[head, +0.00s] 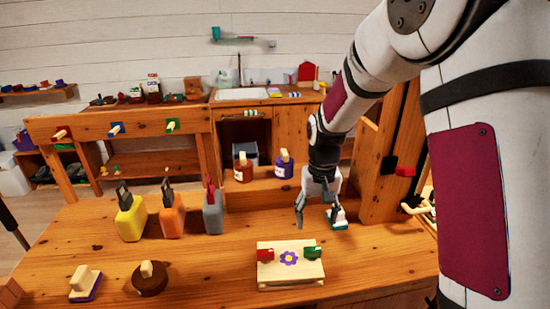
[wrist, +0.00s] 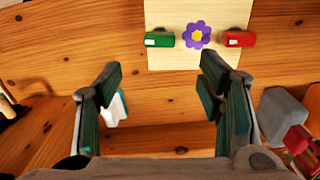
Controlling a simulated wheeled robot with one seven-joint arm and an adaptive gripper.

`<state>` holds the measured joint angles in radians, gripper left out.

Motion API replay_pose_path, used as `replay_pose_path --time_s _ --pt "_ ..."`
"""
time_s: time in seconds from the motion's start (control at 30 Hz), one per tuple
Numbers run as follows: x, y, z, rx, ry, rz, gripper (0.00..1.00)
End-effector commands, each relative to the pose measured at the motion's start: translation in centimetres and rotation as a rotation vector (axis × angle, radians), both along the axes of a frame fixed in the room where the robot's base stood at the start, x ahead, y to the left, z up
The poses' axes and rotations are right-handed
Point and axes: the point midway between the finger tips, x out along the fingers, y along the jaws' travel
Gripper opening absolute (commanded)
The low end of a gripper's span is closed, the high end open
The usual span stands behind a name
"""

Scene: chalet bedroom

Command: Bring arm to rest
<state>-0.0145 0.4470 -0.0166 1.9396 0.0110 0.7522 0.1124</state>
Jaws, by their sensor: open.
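My gripper (head: 318,212) hangs from my arm over the right part of the wooden table (head: 205,262), pointing down. A small white and teal object (head: 338,219) is on the table just right of the fingers in the head view. It also shows in the wrist view (wrist: 118,107), partly hidden by the left finger; I cannot tell whether they touch. My arm is bent and reaches down from the upper right.
A pale board (head: 290,273) with a purple flower, a red piece and a green piece lies in front of my gripper. Yellow (head: 130,224), orange (head: 172,222) and grey (head: 213,220) containers stand left. A wooden post (head: 385,180) rises right.

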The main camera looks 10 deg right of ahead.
Motion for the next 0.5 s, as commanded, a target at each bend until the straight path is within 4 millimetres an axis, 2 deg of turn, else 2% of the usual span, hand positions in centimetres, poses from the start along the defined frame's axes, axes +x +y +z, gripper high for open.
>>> replay_pose_path --time_s 0.17,0.3,0.5 --pt "-1.6 0.0 3.9 0.0 -0.046 0.01 0.62" --pt "-4.5 -0.1 8.5 0.0 -0.105 0.027 0.62" --pt "-9.5 -0.1 13.7 -0.004 -0.187 0.051 0.62"
